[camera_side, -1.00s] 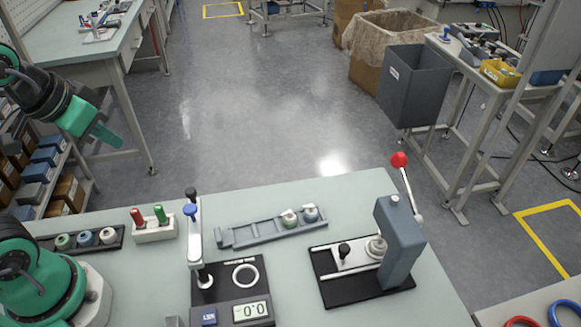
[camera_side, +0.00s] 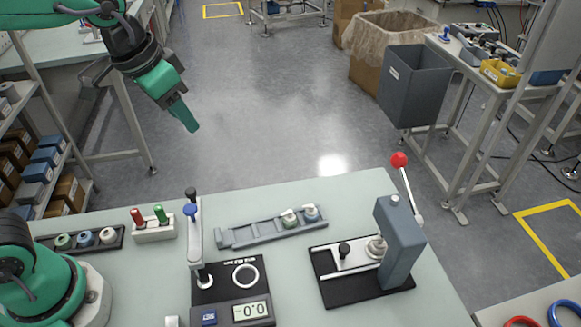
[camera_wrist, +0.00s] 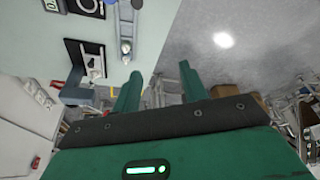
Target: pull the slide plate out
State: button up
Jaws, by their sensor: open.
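The slide plate (camera_side: 358,259) is a light metal plate with a black knob (camera_side: 344,249) on its left part. It lies on the black base of the press (camera_side: 400,245), partly under the blue-grey press body, with a pale round part on its right side. The red-balled press lever (camera_side: 399,160) stands up. My gripper (camera_side: 188,128) is high at the upper left, well away from the plate, empty, pointing down and right. In the wrist view my gripper (camera_wrist: 158,82) shows two green fingers spread apart; the press base (camera_wrist: 88,58) appears at upper left.
A grey rail (camera_side: 260,233) with two capped pieces lies left of the press. A black gauge unit (camera_side: 232,290) with display and an upright blue-knobbed post stands further left. A pen block (camera_side: 153,229) and cap tray (camera_side: 75,241) are at the far left.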

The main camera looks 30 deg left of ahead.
jog(key=w+d+f+m+g, duration=0.1)
jog(key=w+d+f+m, duration=0.1)
jog(key=w+d, duration=0.4)
jog(key=m+g+y, duration=0.1)
jog(key=m+g, duration=0.2)
jog(key=m, duration=0.1)
send_near(344, 247)
jog(key=shift+s+a, duration=0.1)
jog(key=shift+a, duration=0.05)
jog(key=shift+d+f, duration=0.2)
jog(key=shift+d, duration=0.05)
jog(key=shift+f, duration=3.85)
jog(key=shift+c, duration=0.2)
grip_shut()
